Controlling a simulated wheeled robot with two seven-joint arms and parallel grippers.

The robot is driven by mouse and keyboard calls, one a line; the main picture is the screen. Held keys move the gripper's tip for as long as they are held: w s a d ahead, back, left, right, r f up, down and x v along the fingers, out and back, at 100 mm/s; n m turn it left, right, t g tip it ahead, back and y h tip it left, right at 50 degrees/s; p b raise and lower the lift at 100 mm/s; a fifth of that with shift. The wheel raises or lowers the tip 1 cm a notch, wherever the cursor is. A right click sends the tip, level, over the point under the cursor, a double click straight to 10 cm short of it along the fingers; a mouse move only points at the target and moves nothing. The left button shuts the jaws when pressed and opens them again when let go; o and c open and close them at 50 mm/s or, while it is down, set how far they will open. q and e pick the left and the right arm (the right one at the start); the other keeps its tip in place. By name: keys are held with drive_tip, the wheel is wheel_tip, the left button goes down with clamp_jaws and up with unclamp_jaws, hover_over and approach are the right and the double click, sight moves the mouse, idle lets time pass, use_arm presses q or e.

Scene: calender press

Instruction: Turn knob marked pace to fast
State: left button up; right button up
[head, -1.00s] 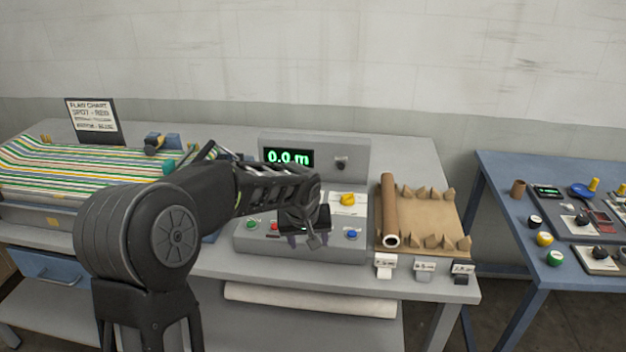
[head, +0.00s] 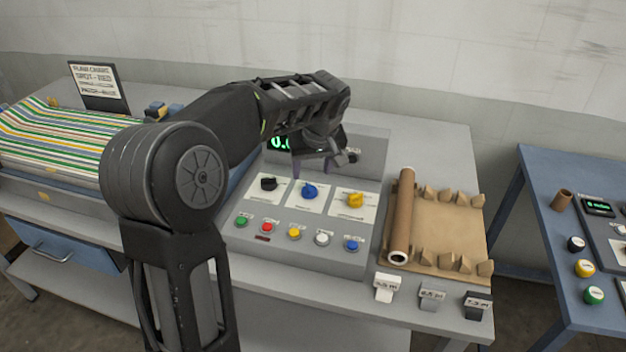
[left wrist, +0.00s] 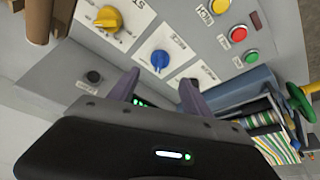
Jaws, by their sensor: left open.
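A grey control panel (head: 300,245) has a black knob (head: 268,184), a blue knob (head: 310,191) and a yellow knob (head: 355,200), each on a white plate. The lettering is too small to tell which is marked pace. My left gripper (head: 316,167) is open and empty, above the panel behind the blue knob, apart from the knobs. In the left wrist view, its fingers (left wrist: 158,92) point toward the panel, with the blue knob (left wrist: 160,59) just beyond them and the yellow knob (left wrist: 108,18) to the upper left. The black knob is mostly hidden there by a finger.
Green, red, yellow, white and blue buttons (head: 294,233) line the panel's front. A green display (head: 280,143) is partly covered by my arm. A brown roll (head: 403,215) lies at the right, and striped material (head: 60,145) at the left.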

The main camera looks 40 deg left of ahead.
sight(309, 186)
use_arm(q)
drive_tip(key=p+x, duration=0.1)
drive_tip(key=x, duration=0.7)
drive_tip(key=shift+w+p, duration=0.1)
drive_tip(key=shift+p, duration=0.3)
drive_tip(key=shift+c, duration=0.4)
clamp_jaws()
